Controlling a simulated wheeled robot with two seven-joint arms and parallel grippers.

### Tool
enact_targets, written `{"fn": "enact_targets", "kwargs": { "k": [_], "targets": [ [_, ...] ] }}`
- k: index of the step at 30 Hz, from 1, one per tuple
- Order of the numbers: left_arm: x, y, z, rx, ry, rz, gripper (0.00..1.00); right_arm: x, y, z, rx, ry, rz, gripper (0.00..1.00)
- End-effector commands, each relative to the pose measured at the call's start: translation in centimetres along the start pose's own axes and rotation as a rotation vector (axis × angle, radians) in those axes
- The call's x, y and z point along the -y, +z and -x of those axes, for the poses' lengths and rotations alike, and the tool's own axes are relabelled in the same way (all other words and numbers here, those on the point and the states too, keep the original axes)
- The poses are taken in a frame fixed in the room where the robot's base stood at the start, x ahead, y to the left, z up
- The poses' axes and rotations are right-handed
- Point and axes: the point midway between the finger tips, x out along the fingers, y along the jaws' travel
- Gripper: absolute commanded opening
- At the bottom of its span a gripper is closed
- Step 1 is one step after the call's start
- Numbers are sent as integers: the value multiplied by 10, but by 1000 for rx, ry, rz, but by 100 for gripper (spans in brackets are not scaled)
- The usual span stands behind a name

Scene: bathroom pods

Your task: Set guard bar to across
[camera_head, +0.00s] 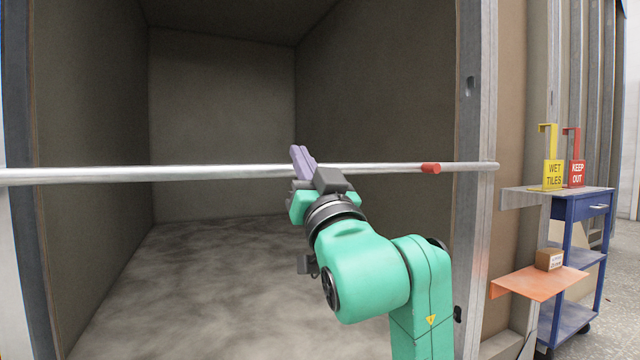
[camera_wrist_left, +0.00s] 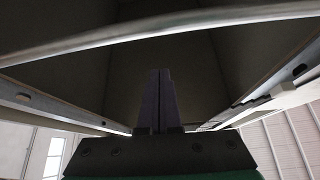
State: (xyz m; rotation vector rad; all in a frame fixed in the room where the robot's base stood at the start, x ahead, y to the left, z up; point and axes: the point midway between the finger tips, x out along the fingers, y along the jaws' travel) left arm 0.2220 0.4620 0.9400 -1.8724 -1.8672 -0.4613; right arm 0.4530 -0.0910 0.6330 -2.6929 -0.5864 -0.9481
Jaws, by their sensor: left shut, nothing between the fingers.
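The guard bar (camera_head: 220,172) is a long silver rod. In the head view it runs nearly level across the pod opening, from the left edge to the right door post, with a red sleeve (camera_head: 430,168) near its right end. In the left wrist view the bar (camera_wrist_left: 150,34) crosses the upper picture, clear of the fingertips. My left gripper (camera_head: 301,152) has pale purple fingers shut with nothing between them, and overlaps the bar near mid-span in the head view. The gripper (camera_wrist_left: 160,74) points up in the wrist view. I cannot tell whether it touches the bar. My right gripper is not in view.
A blue cart (camera_head: 570,212) stands at the right, near a yellow "WET TILES" sign (camera_head: 553,172) and a red "KEEP OUT" sign (camera_head: 577,172). An orange shelf (camera_head: 530,282) holds a small brown box (camera_head: 549,260). The pod floor (camera_head: 200,290) is bare.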

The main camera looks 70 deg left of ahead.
Motion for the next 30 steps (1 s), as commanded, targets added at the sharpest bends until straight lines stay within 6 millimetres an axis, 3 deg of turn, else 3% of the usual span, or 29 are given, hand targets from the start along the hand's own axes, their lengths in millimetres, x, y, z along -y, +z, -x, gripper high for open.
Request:
{"fn": "enact_targets", "kwargs": {
  "k": [6, 10, 30],
  "targets": [
    [-3, -1, 52, 0, 4, 0, 0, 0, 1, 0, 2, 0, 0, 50],
    [-3, -2, 70, 0, 1, 0, 0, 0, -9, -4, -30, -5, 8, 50],
    [-3, -2, 76, 1, -1, 0, 0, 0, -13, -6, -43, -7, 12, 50]
  ]
}}
